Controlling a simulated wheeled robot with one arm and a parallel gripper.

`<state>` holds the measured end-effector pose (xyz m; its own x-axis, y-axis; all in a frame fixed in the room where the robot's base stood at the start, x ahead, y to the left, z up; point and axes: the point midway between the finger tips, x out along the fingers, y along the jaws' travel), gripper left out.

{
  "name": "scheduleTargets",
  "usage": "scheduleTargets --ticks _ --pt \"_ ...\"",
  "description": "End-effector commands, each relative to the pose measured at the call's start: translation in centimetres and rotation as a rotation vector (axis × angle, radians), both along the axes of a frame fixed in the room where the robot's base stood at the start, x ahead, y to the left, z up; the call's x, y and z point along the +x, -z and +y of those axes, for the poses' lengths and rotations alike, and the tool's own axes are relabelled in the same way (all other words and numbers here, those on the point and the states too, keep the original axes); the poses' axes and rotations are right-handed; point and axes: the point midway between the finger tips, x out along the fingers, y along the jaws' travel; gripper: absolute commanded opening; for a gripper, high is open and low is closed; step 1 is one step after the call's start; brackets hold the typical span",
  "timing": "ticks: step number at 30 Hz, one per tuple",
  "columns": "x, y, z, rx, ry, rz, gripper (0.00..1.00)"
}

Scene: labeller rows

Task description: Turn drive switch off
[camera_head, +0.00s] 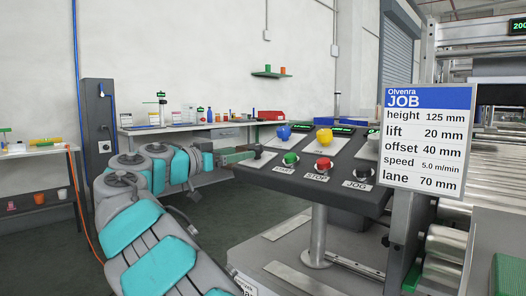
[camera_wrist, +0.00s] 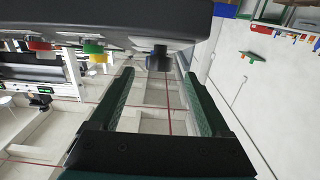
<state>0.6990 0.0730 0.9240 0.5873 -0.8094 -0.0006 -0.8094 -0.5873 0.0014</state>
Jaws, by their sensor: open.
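A dark sloped control console (camera_head: 345,193) stands on a post at the centre right of the head view. In the wrist view, a black knob (camera_wrist: 158,59) juts from the edge of the console (camera_wrist: 120,20); it may be the drive switch, but I see no label on it there. My gripper (camera_wrist: 158,76) is open, with its two green fingers apart and the knob ahead between their tips. I cannot tell whether they touch it. In the head view, my gripper (camera_head: 251,154) is at the console's left side, where the knob is hidden.
The console top has a green START button (camera_head: 290,158), red STOP button (camera_head: 323,164), black JOG button (camera_head: 362,172), blue knob (camera_head: 283,132) and yellow knob (camera_head: 324,137). A JOB sign (camera_head: 428,138) stands before the roller machine (camera_head: 493,160). A workbench (camera_head: 200,125) lies behind.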

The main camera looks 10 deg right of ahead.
Motion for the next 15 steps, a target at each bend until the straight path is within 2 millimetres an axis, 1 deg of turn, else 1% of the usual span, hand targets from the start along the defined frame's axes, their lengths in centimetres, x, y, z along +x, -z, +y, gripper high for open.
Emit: scheduleTargets --ticks 5,10,15 --pt "1.3 -0.1 -1.8 0.002 0.0 -0.001 0.81" --pt "2.8 -0.2 -4.0 0.003 0.002 -0.001 0.81" --pt "3.9 -0.2 -5.4 0.001 -0.001 -0.002 0.81"
